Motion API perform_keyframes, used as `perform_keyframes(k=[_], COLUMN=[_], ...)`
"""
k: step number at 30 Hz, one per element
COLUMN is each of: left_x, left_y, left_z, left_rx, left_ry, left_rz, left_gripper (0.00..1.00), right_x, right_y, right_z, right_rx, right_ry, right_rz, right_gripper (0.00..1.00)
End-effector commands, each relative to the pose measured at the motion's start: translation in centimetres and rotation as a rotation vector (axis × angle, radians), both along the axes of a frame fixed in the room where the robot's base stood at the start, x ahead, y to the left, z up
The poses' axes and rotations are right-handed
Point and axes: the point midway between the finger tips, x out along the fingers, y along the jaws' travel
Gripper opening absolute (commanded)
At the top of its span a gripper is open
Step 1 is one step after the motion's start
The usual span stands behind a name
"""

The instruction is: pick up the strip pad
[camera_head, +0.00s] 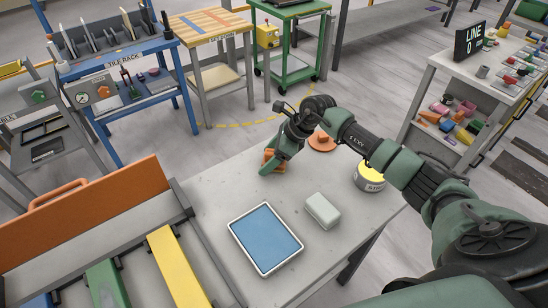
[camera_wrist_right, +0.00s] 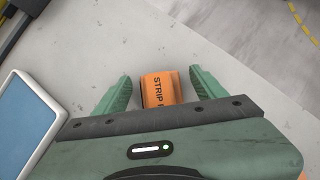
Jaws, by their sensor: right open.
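The strip pad is an orange block with dark "STRIP" lettering (camera_wrist_right: 158,90) on the grey stone slab (camera_head: 215,192). In the right wrist view it lies between the two green fingers of my right gripper (camera_wrist_right: 161,76), with a gap on each side. The gripper is open, and its body hides the pad's near end. In the head view the right gripper (camera_head: 270,167) points down over the pad (camera_head: 280,165), which is mostly hidden behind the fingers. My left gripper is not in view.
A white-rimmed tray with a blue inside (camera_head: 265,237) and a pale block (camera_head: 322,210) are on the slab's near side. A round tin (camera_head: 370,178) and an orange disc (camera_head: 322,142) are near the right arm. An orange-walled rack (camera_head: 95,215) is at left.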

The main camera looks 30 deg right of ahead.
Motion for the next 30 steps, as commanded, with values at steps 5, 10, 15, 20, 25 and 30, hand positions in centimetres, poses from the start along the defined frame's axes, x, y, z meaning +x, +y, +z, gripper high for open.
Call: perform_keyframes(k=[5, 10, 15, 20, 25, 30], left_x=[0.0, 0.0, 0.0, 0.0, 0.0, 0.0], left_y=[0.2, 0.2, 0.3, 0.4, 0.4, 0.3], left_z=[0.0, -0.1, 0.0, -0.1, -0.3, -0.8], left_rx=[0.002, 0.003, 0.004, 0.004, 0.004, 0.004], left_ry=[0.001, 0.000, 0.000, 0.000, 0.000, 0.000], left_rz=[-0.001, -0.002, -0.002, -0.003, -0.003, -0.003], left_gripper=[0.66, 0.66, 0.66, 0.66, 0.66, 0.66], right_x=[0.0, 0.0, 0.0, 0.0, 0.1, 0.1], right_y=[0.0, 0.0, 0.0, 0.0, 0.0, -0.1], right_z=[-0.1, 0.0, 0.0, 0.1, 0.8, 3.0], right_rx=[0.000, 0.000, 0.001, 0.001, 0.000, 0.000], right_ry=[0.000, 0.000, -0.002, -0.002, -0.005, -0.007], right_rz=[0.000, 0.000, -0.001, 0.000, 0.001, 0.002], right_gripper=[0.71, 0.26, 0.00, 0.00, 0.00, 0.00])
